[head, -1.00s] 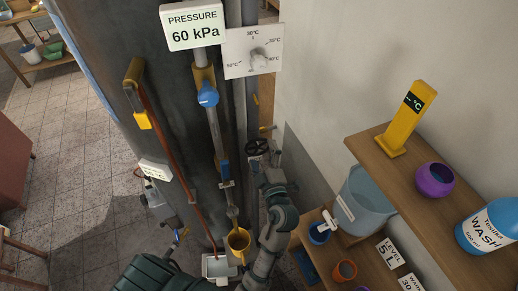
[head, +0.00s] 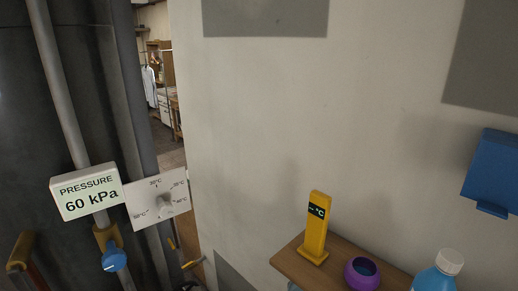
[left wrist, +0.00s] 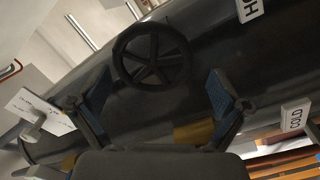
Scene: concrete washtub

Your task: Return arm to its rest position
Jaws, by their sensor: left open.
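My left gripper (left wrist: 158,105) shows in the left wrist view with its two blue-padded fingers spread apart and nothing between them. A black spoked handwheel (left wrist: 152,55) lies beyond the fingertips, in front of a dark tank or pipe surface. The gripper appears apart from the wheel, though the exact gap is hard to judge. Neither of my arms shows clearly in the head view, and my right gripper is not seen.
In the head view, a pressure sign (head: 86,192) reading 60 kPa and a temperature dial plate (head: 158,198) stand at left. A wooden shelf (head: 290,262) holds a yellow thermometer (head: 316,228), a purple pot (head: 361,274) and a blue bottle (head: 437,278). A COLD label (left wrist: 295,115) shows in the wrist view.

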